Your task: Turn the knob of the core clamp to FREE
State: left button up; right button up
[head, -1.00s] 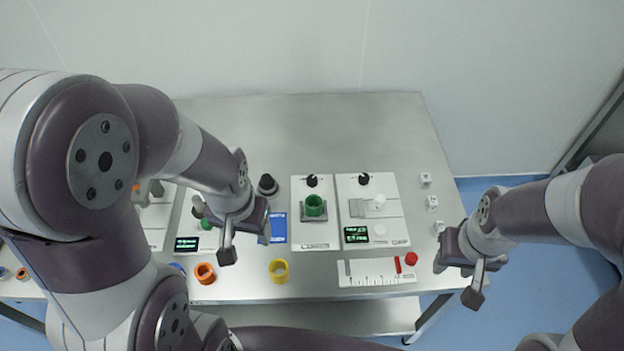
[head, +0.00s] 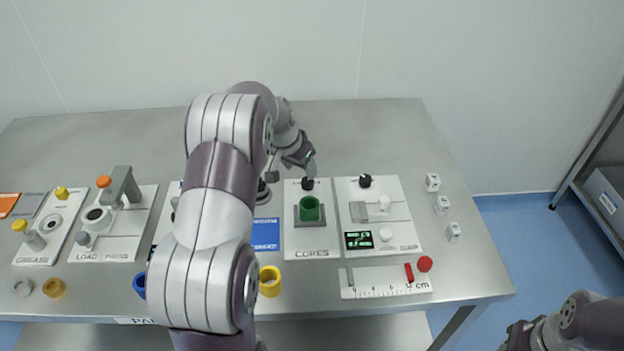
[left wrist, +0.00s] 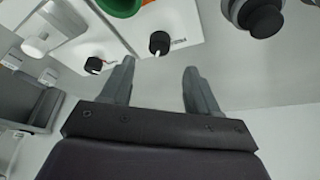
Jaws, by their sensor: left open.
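The core clamp is a white panel (head: 311,239) marked CORES, with a green ring (head: 309,214) in a grey seat. Its black knob (head: 308,184) stands at the panel's far end. In the left wrist view the knob (left wrist: 160,42) shows a white pointer mark; the small lettering beside it is unreadable. My left gripper (head: 292,168) is open and empty, just behind the knob. In the left wrist view its fingertips (left wrist: 158,66) point towards the knob, apart from it. My right gripper (head: 515,337) is only partly in view at the lower right corner.
A neighbouring white panel (head: 405,232) has a similar black knob (head: 365,181) and a green display. A dark round post (left wrist: 262,18) stands close on the other side. Yellow ring (head: 270,281), ruler (head: 386,283) and white cubes (head: 442,205) lie around. The table behind is clear.

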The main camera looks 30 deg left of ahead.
aim_at(307, 180)
pick_arm(q)
jog(key=x, duration=0.7)
jog(key=shift+w+f, duration=0.2)
jog(key=shift+f, duration=0.05)
jog(key=shift+d, duration=0.1)
jog(key=c, duration=1)
jog(key=shift+c, duration=0.2)
jog(key=shift+r, duration=0.1)
